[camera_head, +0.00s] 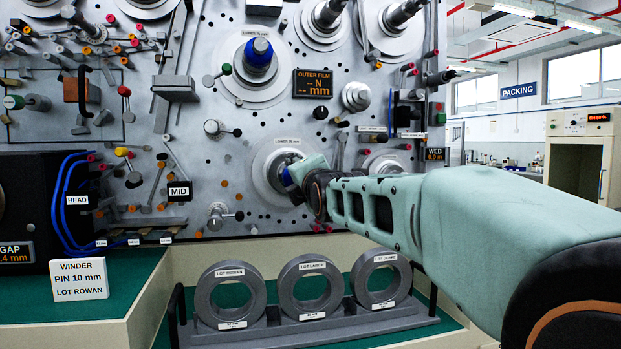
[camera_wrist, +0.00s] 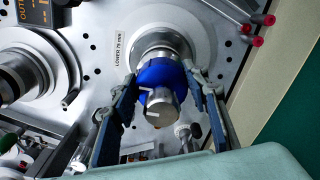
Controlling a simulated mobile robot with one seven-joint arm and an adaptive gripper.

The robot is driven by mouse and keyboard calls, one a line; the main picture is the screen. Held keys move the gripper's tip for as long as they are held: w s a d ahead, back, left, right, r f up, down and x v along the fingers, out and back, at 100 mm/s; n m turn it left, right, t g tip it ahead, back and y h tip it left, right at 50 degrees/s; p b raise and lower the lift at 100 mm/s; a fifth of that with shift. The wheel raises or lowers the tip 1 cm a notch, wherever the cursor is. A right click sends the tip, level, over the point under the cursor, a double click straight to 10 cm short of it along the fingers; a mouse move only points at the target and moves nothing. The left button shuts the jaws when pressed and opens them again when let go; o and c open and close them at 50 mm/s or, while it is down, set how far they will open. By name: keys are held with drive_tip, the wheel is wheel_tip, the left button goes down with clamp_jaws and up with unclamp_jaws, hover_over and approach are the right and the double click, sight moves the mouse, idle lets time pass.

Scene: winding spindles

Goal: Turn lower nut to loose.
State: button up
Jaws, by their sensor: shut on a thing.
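The lower nut is a blue ring (camera_wrist: 165,76) on a silver spindle beside a label reading "LOWER 75 mm". In the wrist view my gripper (camera_wrist: 163,82) has one finger on each side of the nut, shut on it. The bare spindle end (camera_wrist: 160,108) sticks out past the nut and bears white marks. In the head view my gripper (camera_head: 301,178) reaches the lower spindle's round flange (camera_head: 262,172) from the right. Only a sliver of the blue nut (camera_head: 287,177) shows there; my gripper hides the rest.
Another spindle with a blue nut (camera_head: 258,54) stands above, by an "OUTER FILM" display (camera_head: 312,84). Knobs and pegs crowd the panel around the lower spindle. A rack (camera_head: 305,328) with three grey rings stands below.

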drive_tip(key=shift+r, duration=0.15)
drive_tip(key=o, duration=1.2)
drive_tip(key=shift+c, duration=0.2)
